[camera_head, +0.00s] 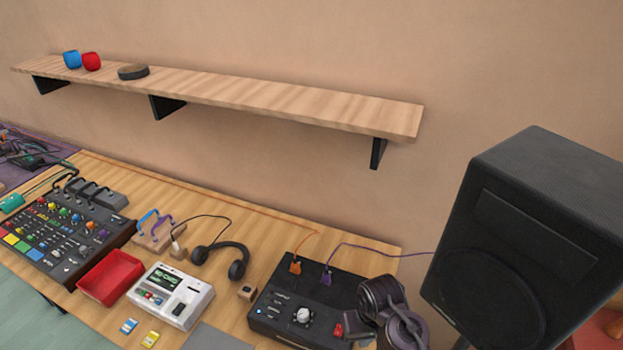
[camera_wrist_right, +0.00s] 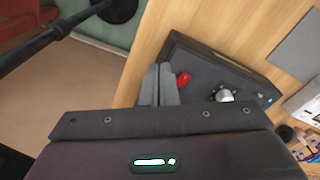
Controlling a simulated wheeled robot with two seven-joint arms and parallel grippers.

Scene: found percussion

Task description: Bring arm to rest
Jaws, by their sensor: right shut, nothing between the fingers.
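My right gripper (camera_head: 350,331) is at the lower right of the head view, beside the red switch (camera_head: 338,330) on the black audio box (camera_head: 283,325). In the right wrist view its two grey fingers (camera_wrist_right: 158,85) are together with nothing between them. There the red switch (camera_wrist_right: 183,79) shows just right of the fingertips; I cannot tell whether they touch it. My left gripper is in neither view.
A large black speaker (camera_head: 530,230) stands close on the right. Black headphones (camera_head: 222,258), a white device (camera_head: 170,296), a red tray (camera_head: 110,277) and a mixer (camera_head: 62,235) crowd the table. A wooden shelf (camera_head: 270,100) is above. A dark pole (camera_wrist_right: 65,30) stands over the floor.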

